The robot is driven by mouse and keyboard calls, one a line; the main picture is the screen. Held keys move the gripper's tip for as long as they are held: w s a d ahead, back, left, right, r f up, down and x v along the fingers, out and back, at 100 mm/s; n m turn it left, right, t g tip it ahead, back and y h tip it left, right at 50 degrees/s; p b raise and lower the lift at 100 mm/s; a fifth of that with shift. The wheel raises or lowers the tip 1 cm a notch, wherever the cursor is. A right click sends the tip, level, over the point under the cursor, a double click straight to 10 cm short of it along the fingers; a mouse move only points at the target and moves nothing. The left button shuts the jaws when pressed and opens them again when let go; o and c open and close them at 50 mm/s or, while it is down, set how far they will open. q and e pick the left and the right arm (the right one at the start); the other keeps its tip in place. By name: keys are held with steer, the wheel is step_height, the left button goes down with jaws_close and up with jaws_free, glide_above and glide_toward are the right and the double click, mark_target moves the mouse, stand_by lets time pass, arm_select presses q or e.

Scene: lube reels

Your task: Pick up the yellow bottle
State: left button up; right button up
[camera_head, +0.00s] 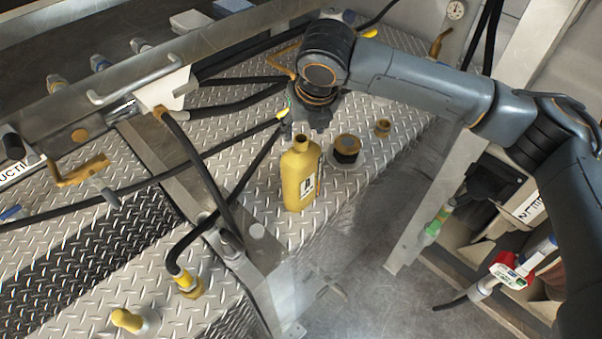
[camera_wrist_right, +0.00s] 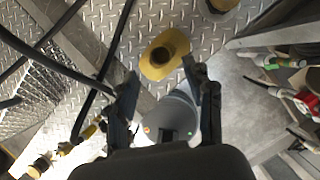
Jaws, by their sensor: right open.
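The yellow bottle (camera_head: 301,178) stands upright on the diamond-plate surface in the head view, with a label on its front and its neck at the top. In the right wrist view the yellow bottle (camera_wrist_right: 165,56) shows from above, just beyond the fingertips. My right gripper (camera_head: 308,122) hangs above and slightly behind the bottle in the head view, partly dark against hoses. In the right wrist view my right gripper (camera_wrist_right: 162,78) is open, its two fingers apart with nothing between them. My left gripper is not in view.
A black-and-brass cap (camera_head: 346,149) sits right of the bottle, with a smaller brass fitting (camera_head: 382,128) behind. Black hoses (camera_head: 240,145) cross left of the bottle. The plate ends at a drop to the right. A red-and-white nozzle (camera_head: 508,276) lies at lower right.

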mark_target(302, 136)
steer(key=shift+w+a+f+p, duration=0.1)
steer(key=shift+w+f+p, duration=0.2)
steer(key=shift+f, duration=0.2)
steer(key=p+x, duration=0.1)
steer(key=x, duration=0.2)
steer(key=shift+w+f+p, duration=0.15)
steer(key=shift+f+p, duration=0.1)
steer(key=shift+p, duration=0.05)
steer(key=shift+w+f, duration=0.2)
steer(key=shift+f, duration=0.2)
steer(key=shift+c, duration=0.2)
jaws_close()
steer(key=shift+r, duration=0.1)
